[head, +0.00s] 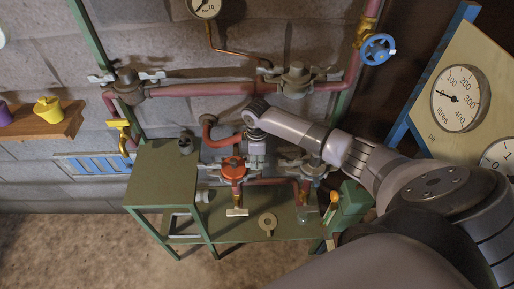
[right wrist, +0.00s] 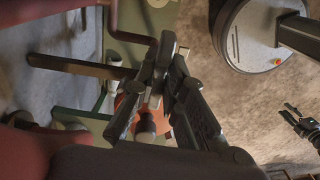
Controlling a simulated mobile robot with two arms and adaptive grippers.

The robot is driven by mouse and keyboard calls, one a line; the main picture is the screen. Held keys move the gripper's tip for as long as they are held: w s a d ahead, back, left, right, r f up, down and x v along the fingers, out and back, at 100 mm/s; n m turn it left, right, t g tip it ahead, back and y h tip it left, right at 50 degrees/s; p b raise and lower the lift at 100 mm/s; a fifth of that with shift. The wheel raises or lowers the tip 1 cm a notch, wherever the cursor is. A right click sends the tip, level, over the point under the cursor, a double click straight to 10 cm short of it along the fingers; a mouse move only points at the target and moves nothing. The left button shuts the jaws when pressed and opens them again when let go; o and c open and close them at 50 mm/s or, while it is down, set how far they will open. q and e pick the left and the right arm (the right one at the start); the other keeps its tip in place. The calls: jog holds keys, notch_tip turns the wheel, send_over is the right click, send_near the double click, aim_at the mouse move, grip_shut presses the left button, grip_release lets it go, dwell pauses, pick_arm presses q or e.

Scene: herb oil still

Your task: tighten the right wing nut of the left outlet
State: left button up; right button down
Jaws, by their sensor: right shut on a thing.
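The left outlet (head: 233,164) is an orange-red flanged fitting on a short pipe above the green bench; part of its orange body also shows in the right wrist view (right wrist: 127,108). Its left wing nut (head: 212,168) is grey and in the open. My right gripper (head: 257,163) reaches down at the outlet's right side, fingers shut on the right wing nut, which they mostly hide. In the right wrist view the fingers (right wrist: 163,78) are close together beside the orange body. What seems to be my left gripper (right wrist: 300,122) shows small and dark at that view's right edge.
The grey right outlet (head: 311,167) with its own wing nuts stands close to the right of my gripper. A red pipe (head: 215,89) with flanges runs above. A brass ring (head: 268,222) lies on the green bench (head: 240,231). A blue valve wheel (head: 378,49) is at upper right.

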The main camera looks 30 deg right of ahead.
aim_at(257, 162)
jog(key=shift+w+r, duration=0.1)
dwell(0.3)
jog(key=c, duration=1.7)
grip_release()
jog(key=shift+o, duration=0.2)
notch_tip(257, 162, up, 12)
